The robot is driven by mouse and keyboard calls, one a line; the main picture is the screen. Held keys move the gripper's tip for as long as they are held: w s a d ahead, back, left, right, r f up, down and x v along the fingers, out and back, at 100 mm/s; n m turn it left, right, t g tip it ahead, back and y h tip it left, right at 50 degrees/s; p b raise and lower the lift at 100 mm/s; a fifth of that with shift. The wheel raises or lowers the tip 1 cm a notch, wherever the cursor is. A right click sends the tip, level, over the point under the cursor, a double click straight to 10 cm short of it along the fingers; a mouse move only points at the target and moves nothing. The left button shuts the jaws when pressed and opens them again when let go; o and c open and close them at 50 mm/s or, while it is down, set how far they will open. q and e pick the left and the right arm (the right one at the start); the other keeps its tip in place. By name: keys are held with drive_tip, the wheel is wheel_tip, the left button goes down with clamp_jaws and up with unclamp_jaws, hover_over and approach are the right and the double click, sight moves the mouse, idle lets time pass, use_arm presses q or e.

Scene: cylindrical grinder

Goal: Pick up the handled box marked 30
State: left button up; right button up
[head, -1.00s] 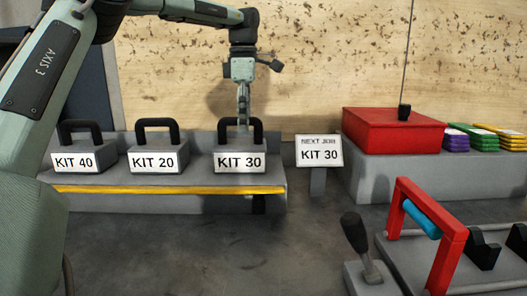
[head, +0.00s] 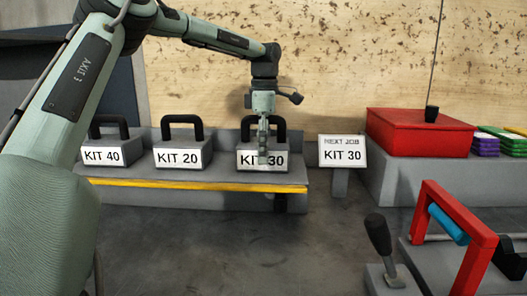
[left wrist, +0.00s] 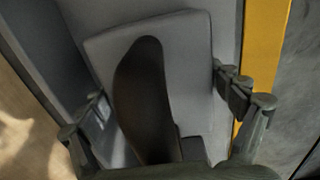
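The grey box marked KIT 30 (head: 291,162) stands on the shelf at the right end of a row of boxes, its black handle (head: 282,128) upright. My left gripper (head: 263,158) reaches down over it in the head view, and its fingers hide part of the label. In the left wrist view the black handle (left wrist: 140,95) lies between the two spread fingers of the left gripper (left wrist: 160,88), with a visible gap on either side. The grey box top (left wrist: 185,50) shows beneath. My right gripper is in neither view.
The KIT 20 box (head: 182,160) and KIT 40 box (head: 105,157) stand to the left on the yellow-edged shelf (head: 200,186). A KIT 30 sign (head: 343,151) stands to the right. A red case (head: 415,135) and a lever (head: 379,238) are farther right.

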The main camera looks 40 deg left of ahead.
use_arm(q)
drive_tip(key=c, duration=0.9)
drive_tip(key=shift+c, duration=1.3)
drive_tip(key=shift+r, duration=0.15)
